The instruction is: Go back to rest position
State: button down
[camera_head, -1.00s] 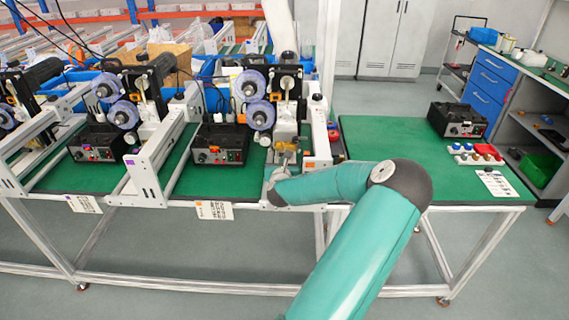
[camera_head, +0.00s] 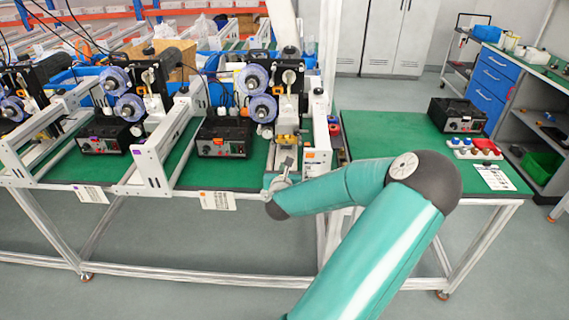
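My gripper (camera_head: 286,163) is at the end of my teal arm, at the front edge of the bench near the right-hand coder machine. It is small and partly hidden by my own wrist, so I cannot tell whether its fingers are open or shut. I see no object clearly held in it. The right-hand coder machine (camera_head: 290,82), with blue-white reels (camera_head: 262,108), stands just behind the gripper.
The green bench (camera_head: 385,135) is mostly bare right of the machine. A black control box (camera_head: 457,116) and a row of coloured buttons (camera_head: 474,148) sit at its right. More coders and a black box (camera_head: 222,137) stand left. Grey floor (camera_head: 200,245) is open in front.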

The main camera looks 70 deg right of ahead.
jog(key=shift+s+a+r, duration=0.1)
jog(key=shift+a, duration=0.3)
